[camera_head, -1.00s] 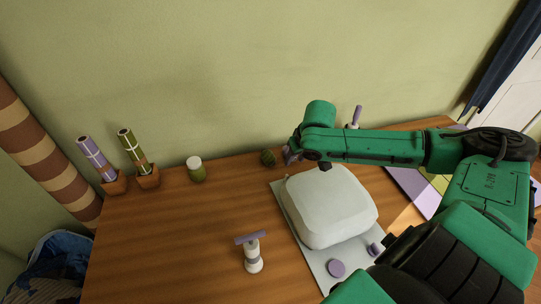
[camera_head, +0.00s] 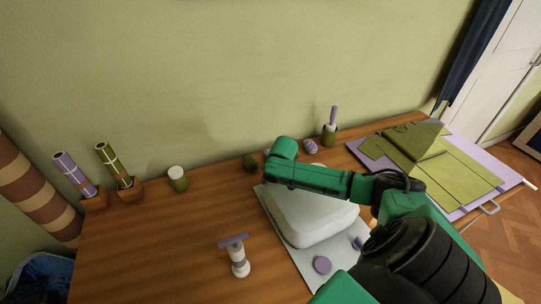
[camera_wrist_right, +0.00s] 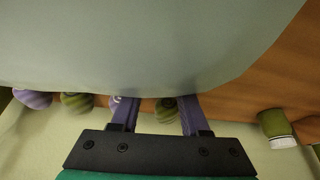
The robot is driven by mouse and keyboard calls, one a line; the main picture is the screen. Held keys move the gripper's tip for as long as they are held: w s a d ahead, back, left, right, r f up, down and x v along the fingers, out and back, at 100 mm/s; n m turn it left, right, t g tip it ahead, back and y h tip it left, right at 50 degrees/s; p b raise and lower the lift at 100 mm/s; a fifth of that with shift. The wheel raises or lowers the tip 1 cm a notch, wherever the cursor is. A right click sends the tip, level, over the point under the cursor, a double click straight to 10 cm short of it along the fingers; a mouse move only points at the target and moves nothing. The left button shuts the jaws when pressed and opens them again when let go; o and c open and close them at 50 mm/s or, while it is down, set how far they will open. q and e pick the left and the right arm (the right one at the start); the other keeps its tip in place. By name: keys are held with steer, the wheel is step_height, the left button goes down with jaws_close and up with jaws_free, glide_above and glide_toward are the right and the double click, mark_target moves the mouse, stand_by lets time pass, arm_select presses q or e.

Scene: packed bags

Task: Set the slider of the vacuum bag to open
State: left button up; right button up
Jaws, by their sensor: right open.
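The vacuum bag (camera_head: 279,218) lies on the table as a pale grey sheet with a puffy white bulge. A purple disc (camera_head: 322,264) sits on its near part. A small purple piece (camera_head: 357,243) is at its right side; I cannot tell whether it is the slider, or its setting. My right arm reaches over the bag's far part, its gripper mostly hidden behind the wrist in the head view. In the right wrist view my right gripper (camera_wrist_right: 157,110) is open with nothing held, its purple fingers reaching the edge of the pale bag (camera_wrist_right: 140,45). My left gripper is not in view.
A purple-handled pump (camera_head: 237,257) stands left of the bag. Green and purple balls (camera_head: 310,146), a jar (camera_head: 177,179) and a holder (camera_head: 329,134) are along the back. The left tabletop has free room.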

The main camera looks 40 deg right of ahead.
jaws_close()
steer(key=shift+d, duration=0.1)
stand_by(1.2)
